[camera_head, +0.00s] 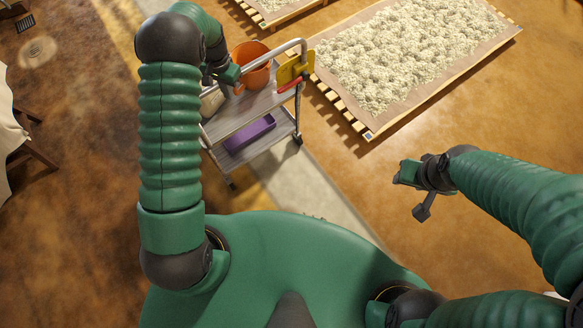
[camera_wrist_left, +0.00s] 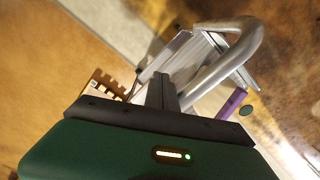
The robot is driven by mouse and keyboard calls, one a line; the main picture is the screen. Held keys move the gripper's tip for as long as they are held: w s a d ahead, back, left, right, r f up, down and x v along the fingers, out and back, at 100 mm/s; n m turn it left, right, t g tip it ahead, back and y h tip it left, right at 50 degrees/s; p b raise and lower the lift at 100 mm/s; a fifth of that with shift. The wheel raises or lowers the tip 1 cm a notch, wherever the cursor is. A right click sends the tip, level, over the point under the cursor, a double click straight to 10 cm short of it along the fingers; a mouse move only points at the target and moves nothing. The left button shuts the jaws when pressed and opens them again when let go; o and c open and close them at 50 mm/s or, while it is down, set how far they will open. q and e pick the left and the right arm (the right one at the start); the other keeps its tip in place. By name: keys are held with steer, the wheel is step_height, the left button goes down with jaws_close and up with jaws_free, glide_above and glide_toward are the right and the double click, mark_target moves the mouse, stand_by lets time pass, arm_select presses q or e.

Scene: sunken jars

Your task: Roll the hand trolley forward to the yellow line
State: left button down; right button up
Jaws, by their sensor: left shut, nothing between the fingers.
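The hand trolley (camera_head: 236,111) is a grey two-shelf cart with a bent silver handle (camera_head: 275,55), standing ahead of me. Its handle also shows in the left wrist view (camera_wrist_left: 222,68). My left gripper (camera_head: 232,74) is over the trolley, close to the handle bar. In the left wrist view its fingers (camera_wrist_left: 161,92) are together and empty, with the silver tube beside and beyond them. Contact cannot be told. A faint yellow band (camera_head: 118,28) lies on the floor at upper left. My right gripper (camera_head: 408,175) hangs over open floor at right, its fingers unclear.
An orange bucket (camera_head: 252,70) stands on the trolley's upper shelf and a purple tray (camera_head: 249,135) on the lower. A pallet with pale fluffy material (camera_head: 400,55) lies right of the trolley. A pale floor strip (camera_head: 315,195) runs below it. The brown floor at left is mostly clear.

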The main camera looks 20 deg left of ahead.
arm_select(q)
steer(key=w+a+b, duration=0.2)
steer(key=w+a, duration=0.3)
steer(key=a, duration=0.2)
steer(key=shift+w+a+f, duration=0.15)
steer(key=shift+w+a, duration=0.1)
steer(key=shift+w, duration=0.05)
arm_select(e)
steer(key=shift+w+a+f, duration=0.1)
steer(key=shift+a+f, duration=0.05)
steer(key=shift+f, duration=0.35)
steer(key=shift+a+f, duration=0.15)
steer(key=shift+f, duration=0.35)
arm_select(q)
steer(key=shift+a, duration=0.2)
arm_select(e)
steer(key=shift+a, duration=0.2)
arm_select(q)
steer(key=shift+w+a, duration=0.4)
steer(key=shift+a, duration=0.1)
arm_select(e)
steer(key=shift+w+a+r, duration=0.1)
steer(key=shift+w+a, duration=0.3)
steer(key=shift+a, duration=0.35)
